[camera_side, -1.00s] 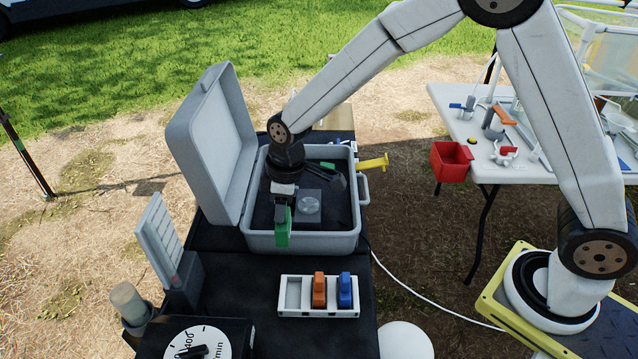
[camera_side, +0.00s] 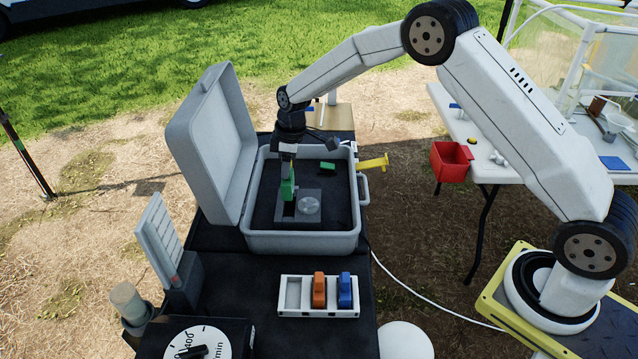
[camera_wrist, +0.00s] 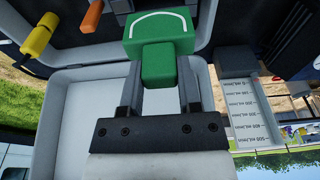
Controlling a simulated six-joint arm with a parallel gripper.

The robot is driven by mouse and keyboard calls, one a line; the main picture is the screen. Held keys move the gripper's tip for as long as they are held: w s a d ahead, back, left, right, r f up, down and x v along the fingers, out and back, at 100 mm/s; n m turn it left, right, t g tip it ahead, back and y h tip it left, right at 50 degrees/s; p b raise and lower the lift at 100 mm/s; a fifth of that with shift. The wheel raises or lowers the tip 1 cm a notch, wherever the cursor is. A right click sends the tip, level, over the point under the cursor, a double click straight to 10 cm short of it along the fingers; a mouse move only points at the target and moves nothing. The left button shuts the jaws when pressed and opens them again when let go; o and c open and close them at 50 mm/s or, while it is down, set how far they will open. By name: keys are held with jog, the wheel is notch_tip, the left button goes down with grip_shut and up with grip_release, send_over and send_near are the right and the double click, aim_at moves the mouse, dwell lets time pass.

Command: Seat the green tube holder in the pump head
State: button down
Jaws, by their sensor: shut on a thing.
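My gripper (camera_side: 287,176) is shut on the green tube holder (camera_side: 287,190) inside the open grey case. In the wrist view the holder (camera_wrist: 160,32) is a green block with a white arc on its face, and its narrower stem is between the two dark fingers. The pump head (camera_side: 308,206) is a grey block with a round pale disc on the case floor. In the side view the holder's lower end overlaps the pump head's left part. I cannot tell whether they touch. I cannot make out the pump head clearly in the wrist view.
The case's lid (camera_side: 210,150) stands open at the left. A small green piece (camera_side: 327,166) lies at the back of the case. A yellow handle (camera_side: 374,162) sticks out right. In front, a white tray (camera_side: 292,312) holds an orange holder (camera_side: 319,290) and a blue holder (camera_side: 345,290).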

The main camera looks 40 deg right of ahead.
aim_at(289, 195)
jog(key=shift+f, duration=4.9)
jog(key=shift+f, duration=0.15)
jog(key=shift+c, duration=1.5)
grip_release()
jog(key=r, duration=0.8)
jog(key=s+d+r, duration=0.1)
jog(key=r, duration=0.2)
jog(key=shift+s+d+r, duration=0.1)
jog(key=shift+r, duration=0.5)
jog(key=shift+s, duration=0.1)
